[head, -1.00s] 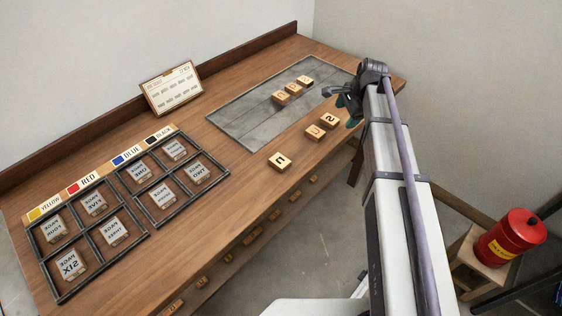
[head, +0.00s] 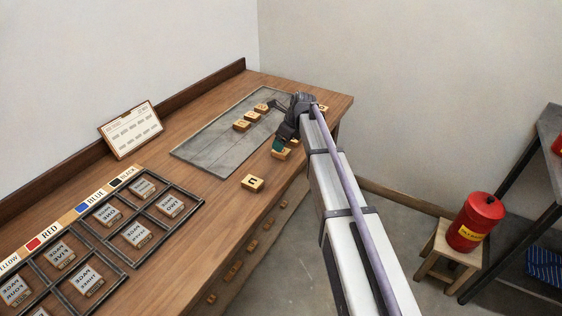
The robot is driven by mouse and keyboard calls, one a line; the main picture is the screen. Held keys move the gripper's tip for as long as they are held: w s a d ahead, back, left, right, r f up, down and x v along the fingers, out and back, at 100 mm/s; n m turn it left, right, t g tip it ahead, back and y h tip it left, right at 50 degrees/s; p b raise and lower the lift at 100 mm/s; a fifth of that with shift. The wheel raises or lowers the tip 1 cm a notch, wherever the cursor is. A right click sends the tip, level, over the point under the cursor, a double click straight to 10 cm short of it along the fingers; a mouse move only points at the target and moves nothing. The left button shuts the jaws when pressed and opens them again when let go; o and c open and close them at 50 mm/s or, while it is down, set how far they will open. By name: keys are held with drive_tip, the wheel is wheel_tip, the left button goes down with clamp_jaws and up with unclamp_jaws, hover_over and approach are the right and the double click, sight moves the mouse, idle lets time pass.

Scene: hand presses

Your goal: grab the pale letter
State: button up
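Several pale wooden letter blocks with dark letters lie on the bench. One block (head: 252,183) lies alone on the wood near the front edge. Another block (head: 281,153) lies farther back, directly below my gripper (head: 279,144) in the picture and partly covered by it. A third block (head: 322,110) shows beyond my wrist. A row of 3 blocks (head: 242,125) sits on the grey slab (head: 208,149). My gripper's green-tipped end points down at the block below. I cannot tell contact, or whether the fingers are open; my wrist hides much of them.
A rack (head: 205,204) of dark-framed compartments with metal type blocks lies at left, beneath a colour-name strip (head: 83,207). A card (head: 130,130) leans near the bench's back ledge. A red can (head: 475,222) stands on a stool at right. Bare wood lies around the lone block.

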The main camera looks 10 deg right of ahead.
drive_tip(key=shift+f, duration=0.2)
drive_tip(key=b+x, duration=0.4)
drive_tip(key=x, duration=0.1)
drive_tip(key=shift+w+d+f+b, duration=0.1)
drive_tip(key=shift+w+f+b, duration=0.05)
drive_tip(key=shift+b, duration=0.2)
drive_tip(key=shift+r, duration=0.2)
drive_tip(key=c, duration=1)
